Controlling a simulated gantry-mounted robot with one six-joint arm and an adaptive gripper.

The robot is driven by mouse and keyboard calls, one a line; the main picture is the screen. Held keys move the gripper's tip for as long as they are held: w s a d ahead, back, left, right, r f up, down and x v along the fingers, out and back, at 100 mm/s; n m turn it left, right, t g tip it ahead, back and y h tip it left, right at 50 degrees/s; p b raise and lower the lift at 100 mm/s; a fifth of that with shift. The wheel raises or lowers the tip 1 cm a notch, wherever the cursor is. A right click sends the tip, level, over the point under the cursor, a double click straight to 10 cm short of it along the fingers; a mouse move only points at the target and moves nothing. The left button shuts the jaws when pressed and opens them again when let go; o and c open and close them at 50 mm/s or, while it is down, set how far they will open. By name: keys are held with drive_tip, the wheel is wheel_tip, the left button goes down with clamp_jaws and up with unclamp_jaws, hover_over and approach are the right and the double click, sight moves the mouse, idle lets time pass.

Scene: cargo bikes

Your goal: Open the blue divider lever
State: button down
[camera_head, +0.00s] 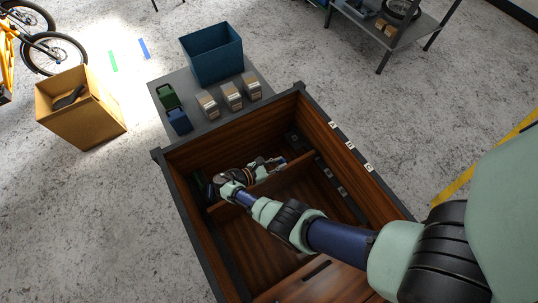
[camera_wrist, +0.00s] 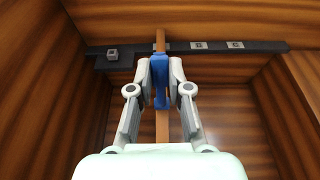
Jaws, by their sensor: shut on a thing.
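The blue divider lever (camera_wrist: 160,82) is in the middle of the wrist view, standing along the narrow wooden divider edge (camera_wrist: 161,127). My gripper (camera_wrist: 160,66) has one finger on each side of the lever and is shut on it. In the head view my gripper (camera_head: 276,163) reaches down inside the wooden cargo box (camera_head: 195,234), at the divider (camera_head: 302,158). The lever cannot be clearly made out there.
A dark rail (camera_wrist: 236,45) with small marked plates runs along the box wall behind the lever. The box walls rise around my arm. A grey platform (camera_head: 218,118) outside the box carries a blue bin (camera_head: 212,55), small cartons (camera_head: 231,96) and green and blue containers.

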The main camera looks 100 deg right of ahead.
drive_tip(key=shift+w+f+g+b, duration=0.15)
drive_tip(key=shift+w+g+b, duration=0.1)
drive_tip(key=shift+g+b, duration=0.15)
drive_tip(key=shift+a, duration=0.1)
drive_tip(key=c, duration=1.1)
unclamp_jaws()
drive_tip(key=v, duration=0.7)
drive_tip(key=shift+w+a, duration=0.15)
drive_tip(key=shift+w, duration=0.1)
